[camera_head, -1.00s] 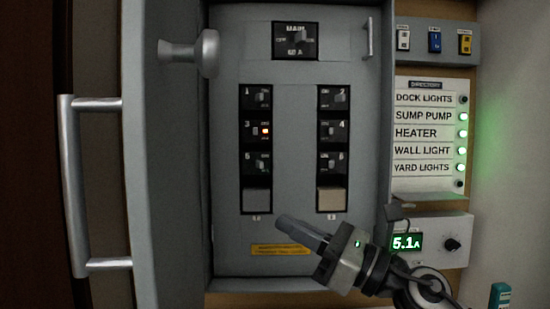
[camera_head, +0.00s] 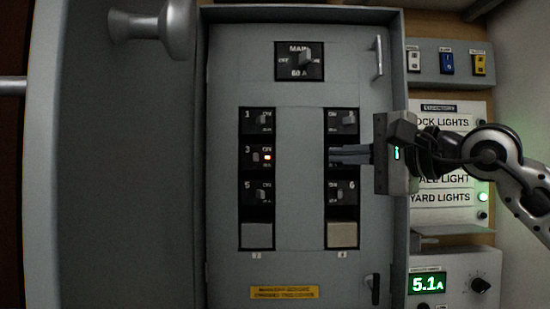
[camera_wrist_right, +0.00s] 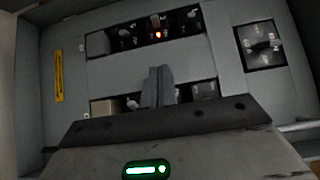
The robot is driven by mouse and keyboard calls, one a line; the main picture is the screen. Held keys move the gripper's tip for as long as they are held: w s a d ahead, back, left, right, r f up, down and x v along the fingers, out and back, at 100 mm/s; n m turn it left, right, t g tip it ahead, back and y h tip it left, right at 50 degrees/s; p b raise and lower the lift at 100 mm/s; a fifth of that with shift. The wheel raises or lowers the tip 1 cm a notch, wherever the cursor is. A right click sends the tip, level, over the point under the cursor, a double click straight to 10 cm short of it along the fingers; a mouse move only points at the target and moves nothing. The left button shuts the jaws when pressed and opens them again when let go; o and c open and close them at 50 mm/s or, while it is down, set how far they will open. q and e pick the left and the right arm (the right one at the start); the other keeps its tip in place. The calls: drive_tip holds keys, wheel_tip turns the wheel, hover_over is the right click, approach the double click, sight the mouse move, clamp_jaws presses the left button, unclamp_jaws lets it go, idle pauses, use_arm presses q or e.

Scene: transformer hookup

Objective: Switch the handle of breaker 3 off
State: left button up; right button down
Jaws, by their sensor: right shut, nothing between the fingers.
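Breaker 3 (camera_head: 257,157) sits in the middle of the panel's left column, with a small handle and a lit orange lamp beside it. It also shows in the right wrist view with its orange lamp (camera_wrist_right: 158,34). My right gripper (camera_head: 334,154) reaches in from the right, its fingers shut, empty and level, over the breaker 4 spot in the right column. The fingers mostly hide breaker 4, and contact with it cannot be told. In the right wrist view the closed fingers (camera_wrist_right: 157,72) stand apart from breaker 3. My left gripper is not in view.
The main breaker (camera_head: 299,61) is above, and breaker 1 (camera_head: 258,121) and breaker 5 (camera_head: 258,192) flank breaker 3. The open cabinet door (camera_head: 125,190) with its knob (camera_head: 165,26) is at left. The meter (camera_head: 428,284) reads 5.1A. Bare panel lies between the columns.

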drive_tip(key=shift+a, duration=0.1)
drive_tip(key=p, duration=0.3)
approach(259, 157)
drive_tip(key=w, duration=0.3)
drive_tip(key=shift+w+a+r, duration=0.15)
drive_tip(key=shift+w+a, duration=0.05)
drive_tip(key=shift+w, duration=0.15)
drive_tip(key=shift+s+a, duration=0.1)
drive_tip(key=shift+a, duration=1.7)
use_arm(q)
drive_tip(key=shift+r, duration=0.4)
use_arm(e)
drive_tip(key=shift+a, duration=0.15)
